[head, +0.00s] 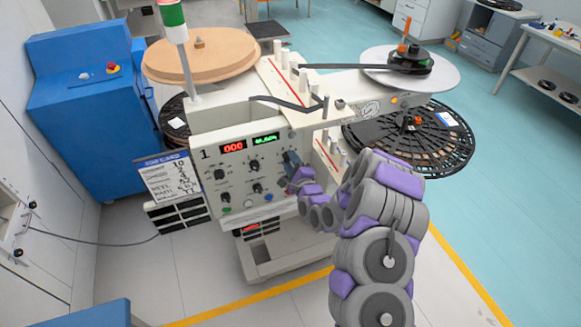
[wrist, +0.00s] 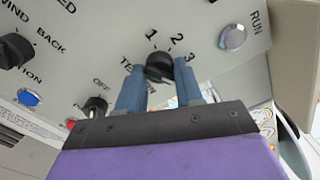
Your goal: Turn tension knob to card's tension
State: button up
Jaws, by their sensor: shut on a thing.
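The tension knob (wrist: 160,66) is a black dial on the machine's light panel, with the numbers 1, 2 and 3 printed around it. My gripper (wrist: 159,85) has its two blue fingers on either side of this knob and is shut on it. The knob's pointer is too unclear to read. In the head view my gripper (head: 291,170) is at the right part of the panel (head: 235,178) and hides the knob. The job card (head: 170,177) hangs left of the panel; its handwritten lines are too small to read surely, with 10 near the top.
Other black knobs, a blue button (wrist: 28,97) and a RUN button (wrist: 233,37) are close by on the panel. Large reels (head: 201,56) sit on top of the machine. A blue cabinet (head: 85,110) stands at left. The floor at right is open.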

jog(key=shift+f+m+b, duration=0.35)
jog(key=shift+m+b, duration=0.15)
jog(key=shift+m, duration=0.1)
jog(key=o, duration=1)
jog(key=shift+o, duration=0.2)
jog(key=shift+r, duration=0.15)
jog(key=shift+s+d, duration=0.1)
